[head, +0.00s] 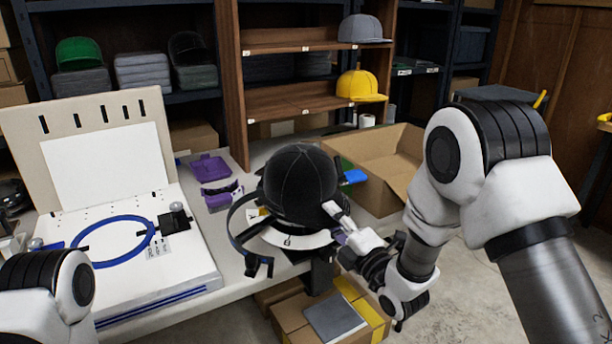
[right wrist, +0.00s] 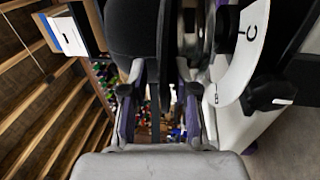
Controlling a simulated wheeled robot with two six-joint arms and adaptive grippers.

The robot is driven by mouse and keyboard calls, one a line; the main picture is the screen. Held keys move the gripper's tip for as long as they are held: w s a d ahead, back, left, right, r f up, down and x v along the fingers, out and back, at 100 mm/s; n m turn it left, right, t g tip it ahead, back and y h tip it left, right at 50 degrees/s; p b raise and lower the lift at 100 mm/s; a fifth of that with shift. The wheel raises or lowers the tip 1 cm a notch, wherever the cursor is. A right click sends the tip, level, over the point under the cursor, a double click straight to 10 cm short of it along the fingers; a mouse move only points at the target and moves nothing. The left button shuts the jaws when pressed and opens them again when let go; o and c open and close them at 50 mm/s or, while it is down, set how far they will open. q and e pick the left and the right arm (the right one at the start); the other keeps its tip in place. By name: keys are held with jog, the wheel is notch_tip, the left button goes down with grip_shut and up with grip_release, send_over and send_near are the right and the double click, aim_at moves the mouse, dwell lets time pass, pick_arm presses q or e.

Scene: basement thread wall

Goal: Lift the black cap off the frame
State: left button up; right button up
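The black cap (head: 299,185) sits on the frame, whose white curved band with dark markings (head: 296,238) shows below it in the head view. In the right wrist view the cap's dark side (right wrist: 132,30) fills the upper middle, and the white band (right wrist: 243,55) is at right. My right gripper (head: 334,212) is at the cap's lower right edge. Its two fingers (right wrist: 160,85) stand apart, with a dark edge between them; I cannot tell whether they touch it. My left arm shows at the lower left of the head view, but its gripper is out of view.
A white board with a blue hoop (head: 118,241) lies on the table at left. An open cardboard box (head: 395,160) stands at right. Shelves behind hold a yellow cap (head: 358,86) and a grey cap (head: 362,29).

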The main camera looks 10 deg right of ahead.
grip_shut()
jog(key=shift+s+d+r+p, duration=0.1)
jog(key=shift+s+r+p, duration=0.1)
jog(key=shift+r+p, duration=0.65)
jog(key=shift+s+d+r+p, duration=0.15)
jog(key=shift+r+p, duration=0.25)
jog(key=shift+r, duration=0.95)
jog(key=shift+s+a+r+p, duration=0.1)
jog(key=shift+s+r+p, duration=0.1)
jog(key=shift+r+p, duration=0.65)
jog(key=shift+r, duration=0.25)
jog(key=r, duration=0.1)
jog(key=r+p, duration=0.1)
jog(key=r, duration=0.2)
jog(key=shift+s+d+p, duration=0.2)
jog(key=shift+s+p, duration=0.1)
jog(key=shift+s, duration=0.05)
